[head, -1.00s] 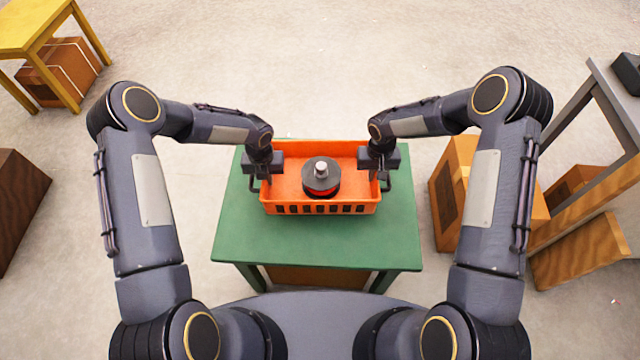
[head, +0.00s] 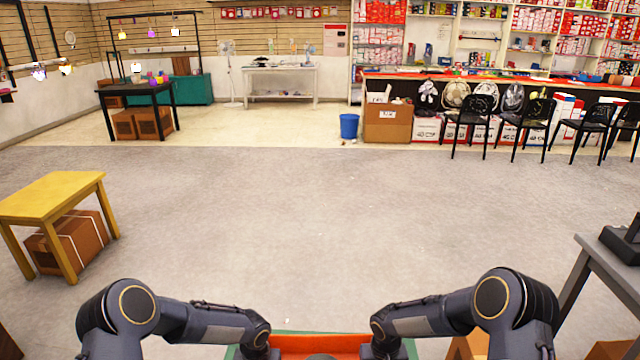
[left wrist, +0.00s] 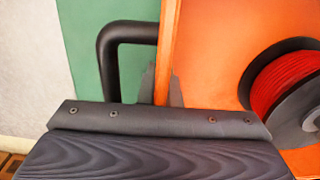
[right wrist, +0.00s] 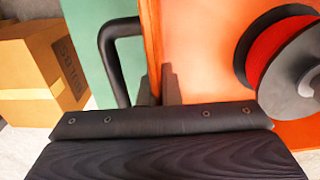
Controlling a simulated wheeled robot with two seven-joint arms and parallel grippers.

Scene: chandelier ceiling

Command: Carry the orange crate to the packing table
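The orange crate (head: 318,344) shows only its far part at the bottom edge of the head view, between my grippers. In the left wrist view its wall (left wrist: 170,35) stands between the fingers of my left gripper (left wrist: 163,85), which look closed on it. In the right wrist view the opposite wall (right wrist: 151,30) is likewise between the fingers of my right gripper (right wrist: 158,85). A red spool with dark flanges (right wrist: 268,45) lies inside the crate. Green tabletop (left wrist: 95,30) shows below; whether the crate touches it I cannot tell. No table is clearly marked as the packing table.
A yellow table (head: 55,195) with a box under it (head: 70,242) stands left. A grey table (head: 610,265) is at right, a cardboard box (right wrist: 35,70) beside the green table. A black table (head: 135,92) and a counter with chairs (head: 478,120) stand farther back. The middle floor is open.

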